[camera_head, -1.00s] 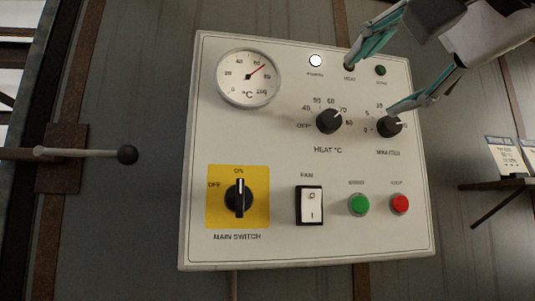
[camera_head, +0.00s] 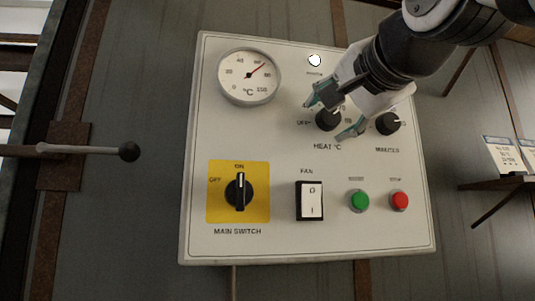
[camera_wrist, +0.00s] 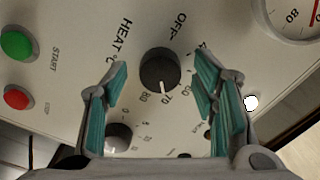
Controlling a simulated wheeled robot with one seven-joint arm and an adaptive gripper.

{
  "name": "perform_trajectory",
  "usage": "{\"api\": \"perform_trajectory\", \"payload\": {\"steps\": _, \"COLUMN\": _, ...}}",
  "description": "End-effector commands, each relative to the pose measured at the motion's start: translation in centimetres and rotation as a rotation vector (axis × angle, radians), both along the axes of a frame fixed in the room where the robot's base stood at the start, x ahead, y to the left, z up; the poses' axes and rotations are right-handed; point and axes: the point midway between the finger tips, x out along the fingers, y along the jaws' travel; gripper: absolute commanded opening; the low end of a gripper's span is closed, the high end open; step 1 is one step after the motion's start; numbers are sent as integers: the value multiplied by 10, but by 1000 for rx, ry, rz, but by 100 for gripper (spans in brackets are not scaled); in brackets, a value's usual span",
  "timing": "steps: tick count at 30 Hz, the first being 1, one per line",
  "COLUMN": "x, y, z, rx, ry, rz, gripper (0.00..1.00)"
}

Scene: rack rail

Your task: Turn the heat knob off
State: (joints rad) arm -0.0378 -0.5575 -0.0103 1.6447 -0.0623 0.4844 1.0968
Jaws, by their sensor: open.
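The heat knob (camera_head: 328,120) is a black round dial labelled HEAT °C on the white control panel (camera_head: 290,245). My gripper (camera_head: 334,115) is open in front of it, with one finger up and left of the knob and one down and right. In the wrist view the heat knob (camera_wrist: 160,70) lies between and just ahead of the two open teal fingertips, with no contact visible. Its white mark points near 70, away from the OFF label. The gripper hides part of the scale in the head view.
A minutes knob (camera_head: 388,123) sits close on the right. The panel also carries a gauge (camera_head: 249,76), a main switch (camera_head: 239,190) at ON, a fan rocker (camera_head: 310,201), a green button (camera_head: 359,201) and a red button (camera_head: 399,200). A lever (camera_head: 85,149) sticks out at left.

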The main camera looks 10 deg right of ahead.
Motion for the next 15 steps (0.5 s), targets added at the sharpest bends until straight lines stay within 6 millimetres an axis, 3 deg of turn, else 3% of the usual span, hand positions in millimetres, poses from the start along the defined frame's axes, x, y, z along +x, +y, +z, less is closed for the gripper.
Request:
{"api": "perform_trajectory", "payload": {"steps": 7, "x": 0, "y": 0, "z": 0, "rx": 0, "ry": 0, "rz": 0, "gripper": 51}}
{"api": "perform_trajectory", "payload": {"steps": 13, "x": 0, "y": 0, "z": 0, "rx": 0, "ry": 0, "rz": 0, "gripper": 6}}
{"api": "perform_trajectory", "payload": {"steps": 15, "x": 0, "y": 0, "z": 0, "rx": 0, "ry": 0, "rz": 0, "gripper": 5}}
